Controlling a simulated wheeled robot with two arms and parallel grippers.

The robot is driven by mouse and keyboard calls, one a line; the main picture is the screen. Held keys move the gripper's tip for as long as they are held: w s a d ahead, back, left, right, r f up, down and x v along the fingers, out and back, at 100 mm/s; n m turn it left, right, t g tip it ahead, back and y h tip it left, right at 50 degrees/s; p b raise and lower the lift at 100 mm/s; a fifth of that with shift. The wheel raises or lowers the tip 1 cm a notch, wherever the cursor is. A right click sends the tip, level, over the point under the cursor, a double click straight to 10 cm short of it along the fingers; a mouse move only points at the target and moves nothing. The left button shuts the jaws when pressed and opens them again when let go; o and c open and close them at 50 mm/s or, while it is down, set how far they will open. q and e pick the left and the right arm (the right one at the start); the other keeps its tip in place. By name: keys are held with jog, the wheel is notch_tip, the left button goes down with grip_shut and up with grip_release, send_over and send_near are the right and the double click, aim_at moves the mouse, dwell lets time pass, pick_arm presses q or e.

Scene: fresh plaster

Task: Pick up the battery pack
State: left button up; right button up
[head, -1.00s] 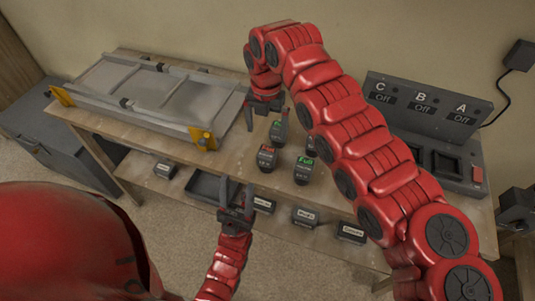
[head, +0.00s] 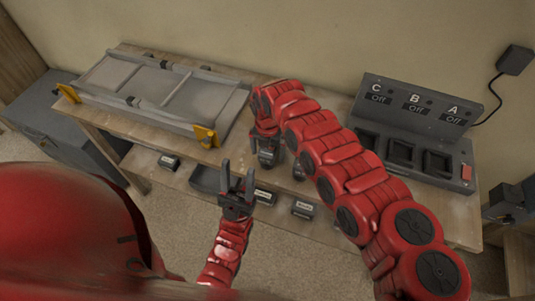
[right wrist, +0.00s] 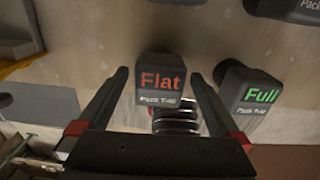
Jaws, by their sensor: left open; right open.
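A dark battery pack (right wrist: 160,72) marked "Flat" in red lies between the fingers of my right gripper (right wrist: 160,80) in the right wrist view; the fingers are apart and I see no clear contact. A second pack (right wrist: 250,95), marked "Full" in green, is just right of the right finger. Another pack (right wrist: 288,9) is cut off at the top right. In the head view my right arm hides most of the packs; one (head: 268,158) shows below the gripper. My left gripper (head: 238,172) is open and empty, in front of the bench.
A grey charger (head: 415,130) with bays A, B and C, all reading "Off", stands at the bench's right; its visible bays look empty. A grey panel frame (head: 150,95) with yellow corner clamps fills the left. Labelled bins (head: 302,209) sit on the lower shelf.

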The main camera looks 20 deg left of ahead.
grip_shut()
dwell(0.4)
jog(key=shift+a+r, duration=0.15)
